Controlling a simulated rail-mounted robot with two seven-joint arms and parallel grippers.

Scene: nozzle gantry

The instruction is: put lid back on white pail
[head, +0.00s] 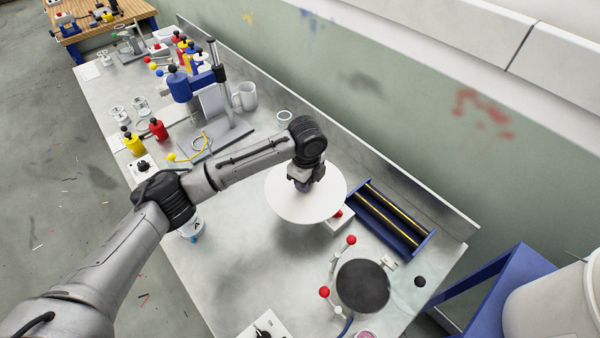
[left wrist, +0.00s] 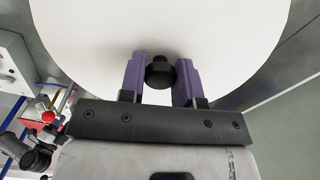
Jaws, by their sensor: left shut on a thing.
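The white lid (head: 318,207) is a round disc held above the metal bench in the head view. My left gripper (head: 303,186) is over its middle. In the left wrist view the purple fingers of the gripper (left wrist: 160,78) are shut on the lid's black knob (left wrist: 160,70), and the white lid (left wrist: 85,35) fills the upper part. The white pail (head: 555,305) is at the lower right of the head view, cut off by the frame edge. The lid is well to the left of it, apart from it. My right gripper is not in view.
A blue tray with yellow rods (head: 392,218) lies right of the lid. A dark round plate (head: 362,287) and red-knobbed clamps are nearer. A blue stand (head: 480,285) is beside the pail. A blue-headed post (head: 212,95) and a mug (head: 245,96) stand further back.

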